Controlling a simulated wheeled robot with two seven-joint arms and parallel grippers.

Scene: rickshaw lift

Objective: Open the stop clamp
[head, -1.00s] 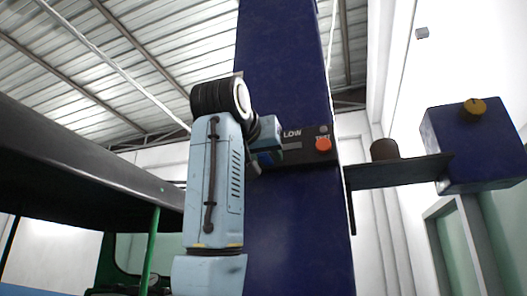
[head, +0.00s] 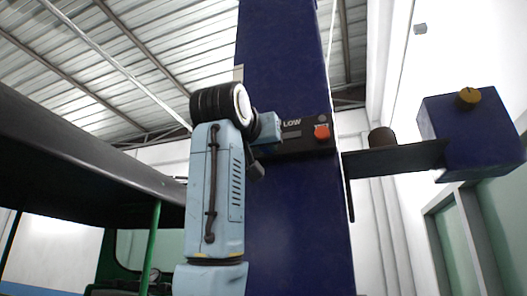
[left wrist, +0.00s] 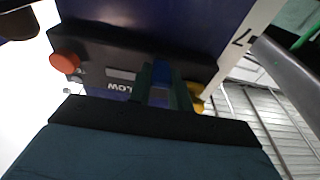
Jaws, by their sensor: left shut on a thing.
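A black control box (head: 302,139) with the word LOW and a red button (head: 322,132) is fixed to the dark blue column. In the left wrist view the box (left wrist: 105,55) shows upside down with the red button (left wrist: 64,62). My left gripper (left wrist: 163,85) is at the box, its two dark fingers shut on a small blue piece (left wrist: 162,72). I cannot tell for sure whether this piece is the stop clamp. A yellow part (left wrist: 195,97) shows beside the fingers, partly hidden. In the head view my arm hides the fingertips. My right gripper is not in view.
The dark blue column (head: 297,220) stands upright in front. A dark shelf arm (head: 395,158) reaches right from it to a blue box (head: 472,135) with a yellow knob. A dark-roofed vehicle (head: 85,165) with green posts is at the left. Open space lies above my arm.

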